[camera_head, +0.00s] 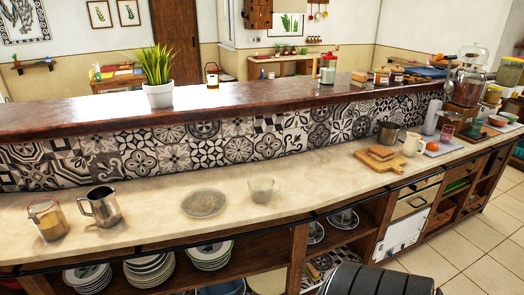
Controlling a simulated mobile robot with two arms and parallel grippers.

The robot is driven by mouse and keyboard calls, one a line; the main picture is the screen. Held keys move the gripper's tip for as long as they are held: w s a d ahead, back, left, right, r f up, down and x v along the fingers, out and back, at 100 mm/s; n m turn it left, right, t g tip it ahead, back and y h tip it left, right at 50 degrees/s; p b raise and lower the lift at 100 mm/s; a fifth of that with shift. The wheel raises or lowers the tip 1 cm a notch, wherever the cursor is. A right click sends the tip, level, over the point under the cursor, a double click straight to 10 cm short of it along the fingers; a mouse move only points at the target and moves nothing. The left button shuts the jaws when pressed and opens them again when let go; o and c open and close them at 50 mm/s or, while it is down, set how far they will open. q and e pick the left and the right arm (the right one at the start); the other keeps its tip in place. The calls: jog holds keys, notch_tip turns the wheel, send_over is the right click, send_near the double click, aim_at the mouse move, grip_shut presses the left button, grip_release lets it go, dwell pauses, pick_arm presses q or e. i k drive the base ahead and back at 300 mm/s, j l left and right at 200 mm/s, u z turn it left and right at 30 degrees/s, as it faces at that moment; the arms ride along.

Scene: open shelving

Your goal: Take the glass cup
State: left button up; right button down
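Another small glass with a pinkish tint (447,132) stands far off at the right end of the counter. Neither of my grippers shows in this view, so nothing is seen touching the cup.
A cutting board (380,160) lies to the right. A tiled backsplash (240,145) rises behind. Stacked plates (149,270) fill the lower shelf. The counter around the cup is clear.

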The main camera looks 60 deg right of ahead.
aim_at(265, 189)
jog(key=z, duration=1.8)
